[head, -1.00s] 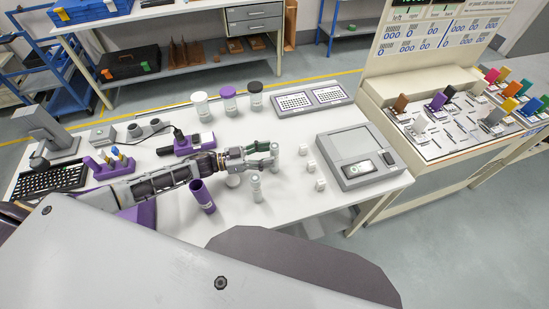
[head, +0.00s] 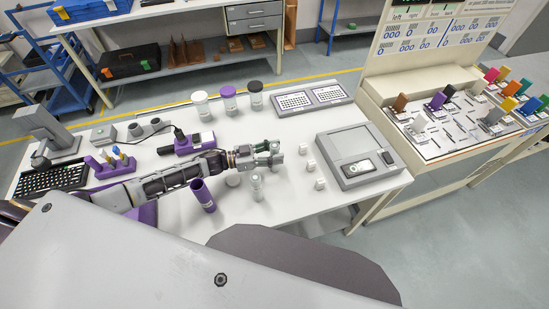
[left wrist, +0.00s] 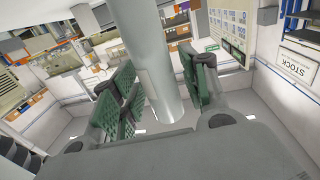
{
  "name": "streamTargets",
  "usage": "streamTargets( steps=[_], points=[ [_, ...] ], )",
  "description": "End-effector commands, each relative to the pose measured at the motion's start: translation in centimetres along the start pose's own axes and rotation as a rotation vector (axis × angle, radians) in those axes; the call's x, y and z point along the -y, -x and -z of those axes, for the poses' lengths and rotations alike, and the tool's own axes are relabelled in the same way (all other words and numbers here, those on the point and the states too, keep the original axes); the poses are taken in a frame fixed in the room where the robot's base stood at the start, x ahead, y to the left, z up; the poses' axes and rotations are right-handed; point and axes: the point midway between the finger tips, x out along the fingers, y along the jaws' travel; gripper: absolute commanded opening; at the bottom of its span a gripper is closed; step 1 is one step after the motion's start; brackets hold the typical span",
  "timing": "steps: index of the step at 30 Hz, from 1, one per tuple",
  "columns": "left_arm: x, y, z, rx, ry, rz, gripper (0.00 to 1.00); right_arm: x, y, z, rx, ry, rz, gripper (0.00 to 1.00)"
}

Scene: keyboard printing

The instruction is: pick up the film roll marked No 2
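My left gripper (head: 275,153) is over the white table and holds an upright grey cylinder, seemingly a film roll (left wrist: 152,60), between its green pads in the left wrist view. My right gripper is not in view.
A purple open tube (head: 204,196) and a white round piece (head: 233,180) stand close by the arm. Small white cubes (head: 309,166) and a grey machine (head: 360,157) are to the right. Three lidded jars (head: 229,98) stand behind. The table front right of the roll is clear.

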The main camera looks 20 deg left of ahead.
Motion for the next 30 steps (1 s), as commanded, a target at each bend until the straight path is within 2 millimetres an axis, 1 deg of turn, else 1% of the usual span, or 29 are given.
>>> streamTargets(
  steps=[1,8,20,26,30],
  points=[
    [0.0,0.0,0.0,0.0,0.0,0.0,0.34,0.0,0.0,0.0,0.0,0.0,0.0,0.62],
    [0.0,0.0,0.0,0.0,0.0,0.0,0.04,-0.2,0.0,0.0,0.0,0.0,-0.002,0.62],
    [0.1,0.0,0.4,0.0,-0.001,0.0,0.04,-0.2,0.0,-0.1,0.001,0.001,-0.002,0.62],
    [0.1,0.0,1.8,0.0,-0.002,0.0,0.04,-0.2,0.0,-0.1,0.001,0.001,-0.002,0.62],
    [0.0,0.0,3.4,0.0,-0.004,-0.001,0.04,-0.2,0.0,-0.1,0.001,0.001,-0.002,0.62]
  ],
)
